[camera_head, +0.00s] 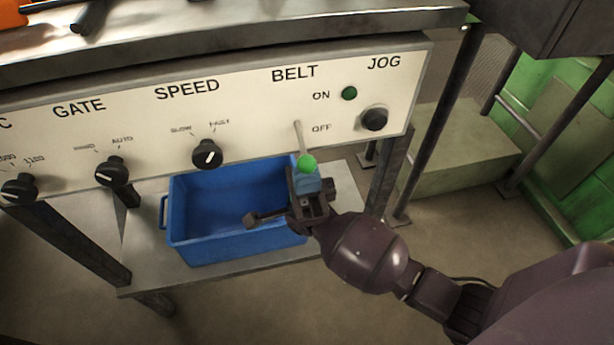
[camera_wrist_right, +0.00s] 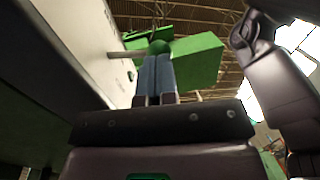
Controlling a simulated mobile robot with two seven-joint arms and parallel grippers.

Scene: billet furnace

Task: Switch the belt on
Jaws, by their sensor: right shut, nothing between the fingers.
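The belt switch is a thin lever with a green ball knob (camera_head: 307,164) on the white control panel (camera_head: 250,118), under the word BELT. The lever slants downward, its knob below the OFF mark. My right gripper (camera_head: 308,184) is shut with nothing between its fingers, just under the knob. In the right wrist view the shut fingertips (camera_wrist_right: 156,62) are right at the green knob (camera_wrist_right: 159,46), whose rod (camera_wrist_right: 128,54) runs to the panel at the left. Whether they touch is unclear. My left gripper is not in view.
A green lamp (camera_head: 349,93) by ON looks unlit, and a black JOG button (camera_head: 374,118) is to the right. Speed (camera_head: 207,154) and gate (camera_head: 111,171) knobs are to the left. A blue bin (camera_head: 235,240) stands on a shelf (camera_head: 145,275) below the panel, behind the gripper.

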